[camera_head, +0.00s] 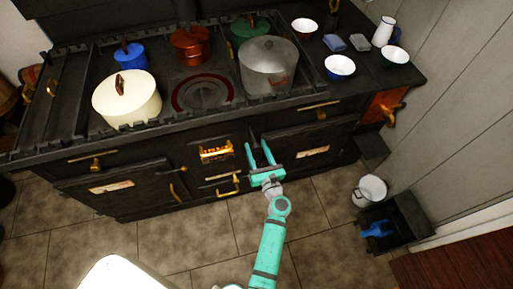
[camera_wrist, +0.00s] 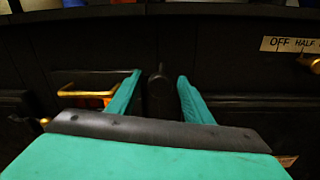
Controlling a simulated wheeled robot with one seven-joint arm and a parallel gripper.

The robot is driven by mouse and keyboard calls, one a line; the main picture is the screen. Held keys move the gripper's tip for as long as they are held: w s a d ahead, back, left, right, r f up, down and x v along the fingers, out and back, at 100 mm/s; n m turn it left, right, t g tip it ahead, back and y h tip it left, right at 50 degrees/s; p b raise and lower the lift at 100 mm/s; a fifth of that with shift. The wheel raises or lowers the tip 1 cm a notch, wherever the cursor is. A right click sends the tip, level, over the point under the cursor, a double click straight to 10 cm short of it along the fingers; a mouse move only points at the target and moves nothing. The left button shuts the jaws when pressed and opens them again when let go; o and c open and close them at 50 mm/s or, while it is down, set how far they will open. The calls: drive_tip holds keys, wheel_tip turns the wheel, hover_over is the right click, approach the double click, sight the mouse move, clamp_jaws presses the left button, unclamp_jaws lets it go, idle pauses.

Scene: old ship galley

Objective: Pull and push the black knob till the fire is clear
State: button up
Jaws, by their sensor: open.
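The black knob (camera_wrist: 160,90) is a dark upright shape on the stove front, seen between my two fingers in the wrist view. It is hard to make out against the black stove in the head view. My gripper (camera_head: 257,144) is open, its teal fingers pointing at the stove front. In the wrist view the fingers (camera_wrist: 160,77) stand on either side of the knob, with dark gaps showing. I cannot tell how deep they reach. The fire (camera_head: 215,152) glows orange behind a brass-barred grate, left of my gripper.
The black stove (camera_head: 150,150) carries a cream pot (camera_head: 127,98), a grey pot (camera_head: 268,66) and other pots. Brass handles, such as the drawer handle (camera_head: 228,188), stick out nearby. A bucket (camera_head: 370,190) and a black bin (camera_head: 408,215) stand at right. Tiled floor is free in front.

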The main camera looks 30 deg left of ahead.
sight(259, 149)
drive_tip(key=v, duration=1)
drive_tip(key=shift+s+d, duration=0.15)
drive_tip(key=shift+s, duration=0.05)
drive_tip(key=c, duration=0.4)
drive_tip(key=d, duration=0.1)
drive_tip(key=s+d, duration=0.1)
drive_tip(key=shift+d+f+n, duration=0.1)
drive_tip(key=shift+d+n, duration=0.2)
drive_tip(key=shift+d, duration=0.05)
clamp_jaws()
drive_tip(key=s+d+n, duration=0.2)
drive_tip(key=s+d, duration=0.1)
drive_tip(key=d, duration=0.1)
drive_tip(key=shift+g+y, duration=0.3)
drive_tip(key=shift+y, duration=0.1)
drive_tip(key=x, duration=1.3)
drive_tip(key=shift+s+a+f, duration=0.1)
drive_tip(key=shift+s+a, duration=0.05)
drive_tip(key=shift+a, duration=0.05)
drive_tip(key=shift+w+a, duration=0.25)
drive_tip(key=shift+w, duration=0.15)
